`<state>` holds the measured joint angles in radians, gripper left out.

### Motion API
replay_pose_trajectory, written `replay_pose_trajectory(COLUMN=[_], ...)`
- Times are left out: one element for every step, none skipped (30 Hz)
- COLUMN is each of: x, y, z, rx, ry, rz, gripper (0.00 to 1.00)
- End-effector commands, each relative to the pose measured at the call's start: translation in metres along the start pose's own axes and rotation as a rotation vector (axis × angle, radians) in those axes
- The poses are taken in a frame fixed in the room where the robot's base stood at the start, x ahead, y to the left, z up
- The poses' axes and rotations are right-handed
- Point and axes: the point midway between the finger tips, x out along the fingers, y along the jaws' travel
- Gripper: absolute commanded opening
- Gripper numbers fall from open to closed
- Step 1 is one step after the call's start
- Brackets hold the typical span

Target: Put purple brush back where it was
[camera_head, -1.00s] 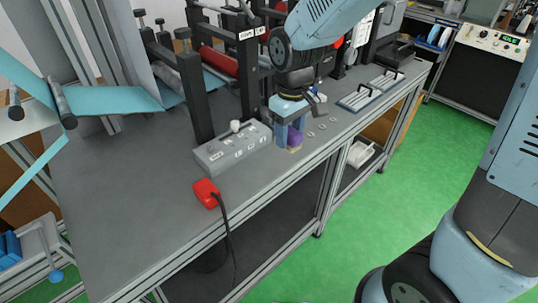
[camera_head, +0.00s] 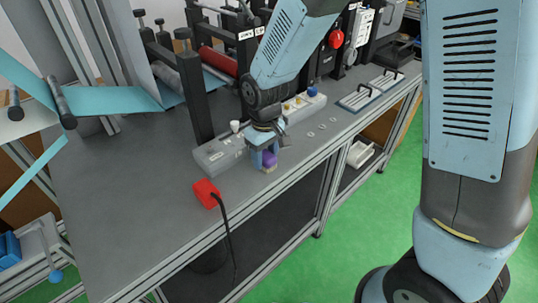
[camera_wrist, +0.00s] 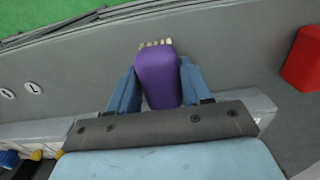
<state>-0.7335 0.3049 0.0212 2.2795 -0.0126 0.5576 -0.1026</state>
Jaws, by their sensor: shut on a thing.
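My gripper (camera_head: 264,157) is shut on the purple brush (camera_head: 269,159), at the front edge of the grey bench. In the wrist view the purple brush (camera_wrist: 158,77) sits between the two blue fingers (camera_wrist: 153,88), with its pale bristles pointing away from the palm, towards the bench's front edge. The grey rack (camera_head: 222,150) lies on the bench just behind and to the left of my gripper; part of it is hidden by my arm. I cannot tell whether the brush touches the bench.
A red box (camera_head: 206,193) with a black cable sits left of my gripper; it also shows in the wrist view (camera_wrist: 302,58). A blue knob (camera_head: 312,91) and yellow pieces stand on the rack's far part. Black machine posts (camera_head: 196,98) rise behind. The front left bench is clear.

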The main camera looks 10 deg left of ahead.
Motion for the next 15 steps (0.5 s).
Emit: replay_pose_trajectory(x=[0.0004,0.0002,0.0,-0.0001,-0.0001,0.0,0.0003,0.0009,0.002,0.0028,0.0024,0.0022,0.0022,0.0022,0.0021], y=[0.0001,0.0002,0.0002,0.0002,0.0003,0.0003,0.0004,0.0004,0.0004,0.0004,0.0004,0.0005,0.0005,0.0005,0.0005], z=[-0.0001,-0.0001,-0.0001,-0.0001,-0.0001,-0.0001,-0.0001,0.0,0.0001,0.0001,0.0001,0.0001,0.0001,0.0001,0.0001], rx=[0.0,0.0,0.0,0.0,0.0,0.001,0.001,0.001,0.001,0.001,0.001,0.001,0.001,0.001,0.001], ry=[0.001,0.001,0.001,0.001,0.001,0.001,0.001,0.0,0.0,0.0,0.0,0.0,0.0,0.0,0.0], rz=[0.0,0.0,0.0,0.0,0.0,0.0,0.0,0.0,0.0,0.0,0.0,0.0,0.0,0.0,0.0], gripper=[0.2,0.2,0.2,0.2,0.2,0.2,0.2,0.2,0.2,0.2,0.52,0.56,0.58,0.61,0.65])
